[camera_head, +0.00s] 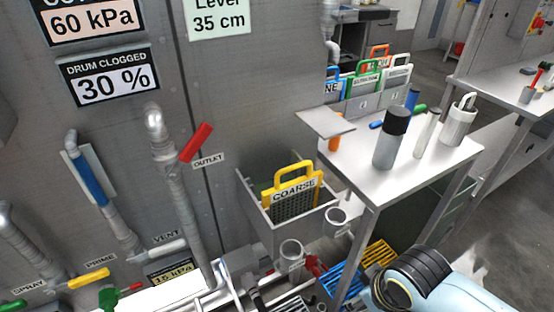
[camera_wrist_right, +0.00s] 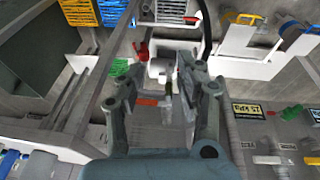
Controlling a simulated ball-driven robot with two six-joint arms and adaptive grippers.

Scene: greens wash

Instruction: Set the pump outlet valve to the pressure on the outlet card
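The outlet valve has a red handle (camera_head: 196,142) on a grey vertical pipe (camera_head: 178,200), beside a small OUTLET label (camera_head: 209,161) in the head view. The handle slants up to the right. A salmon card (camera_head: 93,22) at the top left reads 60 kPa; its heading is cut off by the frame edge. A small yellowish display (camera_head: 172,272) low beside the pipe seems to read 15 kPa. My right gripper (camera_wrist_right: 160,100) is open in the right wrist view, with pipework visible between its fingers and nothing clearly held. My left gripper is not in view.
A yellow COARSE screen (camera_head: 292,187) stands in a grey bin (camera_head: 262,212) right of the pipe. A metal table (camera_head: 440,158) carries bottles and a canister. My right arm crosses the bottom right.

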